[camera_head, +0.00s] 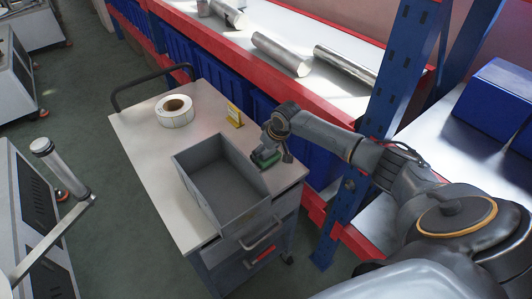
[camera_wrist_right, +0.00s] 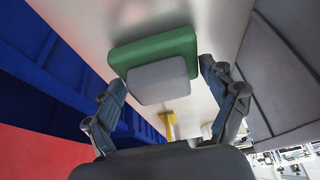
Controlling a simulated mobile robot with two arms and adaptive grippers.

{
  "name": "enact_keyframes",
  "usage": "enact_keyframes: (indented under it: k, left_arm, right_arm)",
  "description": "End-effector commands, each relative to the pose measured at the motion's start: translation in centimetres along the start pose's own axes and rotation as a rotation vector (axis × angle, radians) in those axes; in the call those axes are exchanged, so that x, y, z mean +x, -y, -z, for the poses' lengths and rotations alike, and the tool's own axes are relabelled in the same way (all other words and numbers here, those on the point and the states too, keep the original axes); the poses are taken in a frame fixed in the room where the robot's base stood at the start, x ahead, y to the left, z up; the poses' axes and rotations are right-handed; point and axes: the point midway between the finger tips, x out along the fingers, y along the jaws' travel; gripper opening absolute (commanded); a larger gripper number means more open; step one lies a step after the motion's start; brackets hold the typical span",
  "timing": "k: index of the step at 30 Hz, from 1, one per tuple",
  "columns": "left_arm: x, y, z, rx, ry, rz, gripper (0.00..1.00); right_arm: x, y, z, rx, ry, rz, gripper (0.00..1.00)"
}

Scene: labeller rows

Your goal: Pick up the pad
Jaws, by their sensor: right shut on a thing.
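The pad (camera_head: 266,161) is a green slab with a smaller grey block on it. It is at the right side of the cart top, beside the grey bin, and mostly hidden by my gripper in the head view. In the right wrist view the pad (camera_wrist_right: 150,51) shows clearly between the fingers. My right gripper (camera_head: 268,153) is shut on the pad, one finger on each side; it also shows in the wrist view (camera_wrist_right: 162,78). Whether the pad touches the cart top is unclear. My left gripper is not in view.
The grey open bin (camera_head: 184,171) stands just left of the pad on the cart (camera_head: 140,132). A label roll (camera_head: 175,110) and a small yellow stand (camera_head: 234,115) are farther back. Blue rack upright (camera_head: 398,75) and red-edged shelves with metal rolls (camera_head: 280,53) lie to the right.

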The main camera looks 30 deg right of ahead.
Motion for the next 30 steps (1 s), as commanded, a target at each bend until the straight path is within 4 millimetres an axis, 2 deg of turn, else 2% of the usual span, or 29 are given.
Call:
enact_keyframes:
  k: [5,14,21,30]
  left_arm:
    - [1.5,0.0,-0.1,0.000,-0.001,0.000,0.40]
    - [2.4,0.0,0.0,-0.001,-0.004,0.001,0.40]
    - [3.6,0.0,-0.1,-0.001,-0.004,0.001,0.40]
    - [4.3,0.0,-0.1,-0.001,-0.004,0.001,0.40]
  right_arm:
    - [-2.4,-0.1,0.9,-0.002,-0.005,-0.002,0.53]
    - [-9.8,1.7,-1.4,-0.005,-0.004,-0.005,0.53]
    - [-13.4,3.4,-5.0,-0.004,0.000,-0.004,0.53]
    - [-16.1,4.6,-7.2,0.000,0.000,-0.002,0.53]
